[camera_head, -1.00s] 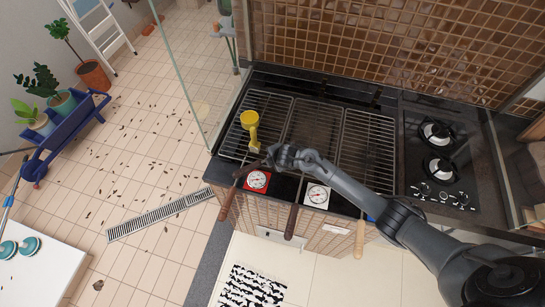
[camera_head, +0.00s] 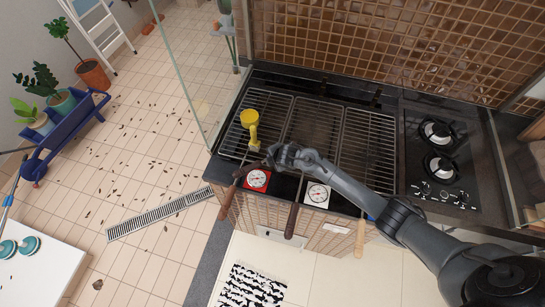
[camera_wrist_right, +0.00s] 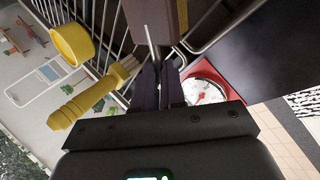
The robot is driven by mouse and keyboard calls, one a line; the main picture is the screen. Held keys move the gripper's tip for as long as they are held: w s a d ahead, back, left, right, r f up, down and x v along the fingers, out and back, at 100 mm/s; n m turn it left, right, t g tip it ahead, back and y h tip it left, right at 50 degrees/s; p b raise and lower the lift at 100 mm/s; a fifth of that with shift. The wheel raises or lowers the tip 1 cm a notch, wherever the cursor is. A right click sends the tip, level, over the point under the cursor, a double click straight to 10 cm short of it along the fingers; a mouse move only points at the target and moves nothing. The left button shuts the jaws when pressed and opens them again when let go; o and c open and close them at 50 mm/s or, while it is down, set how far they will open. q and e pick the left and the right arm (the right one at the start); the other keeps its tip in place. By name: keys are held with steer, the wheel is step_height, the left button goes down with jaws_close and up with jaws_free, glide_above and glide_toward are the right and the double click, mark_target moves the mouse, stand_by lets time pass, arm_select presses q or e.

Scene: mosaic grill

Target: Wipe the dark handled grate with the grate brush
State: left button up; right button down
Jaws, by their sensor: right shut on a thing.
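My right gripper (camera_head: 272,157) is shut on the grate brush, low over the front of the left grate. The brush's brown block with a golden strip (camera_wrist_right: 155,16) juts out past the fingertips (camera_wrist_right: 160,85) on a thin metal rod. In the head view the brush (camera_head: 248,168) is small and partly hidden. The dark handled grate (camera_head: 314,122) is the middle of three on the grill; its dark brown handle (camera_head: 292,217) sticks out over the front edge. My forearm crosses its front part. The brush is left of this grate, apart from it. My left gripper is not in view.
A yellow cup (camera_head: 250,118) and a yellow brush (camera_wrist_right: 82,103) sit at the left grate. A red dial (camera_head: 257,180) and a white dial (camera_head: 317,194) lie on the front ledge. The light-handled grate (camera_head: 368,140) is to the right, before the burners (camera_head: 438,150). A glass panel stands left.

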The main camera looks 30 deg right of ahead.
steer(key=shift+f+b, duration=0.4)
steer(key=shift+f, duration=0.15)
steer(key=shift+r, duration=0.1)
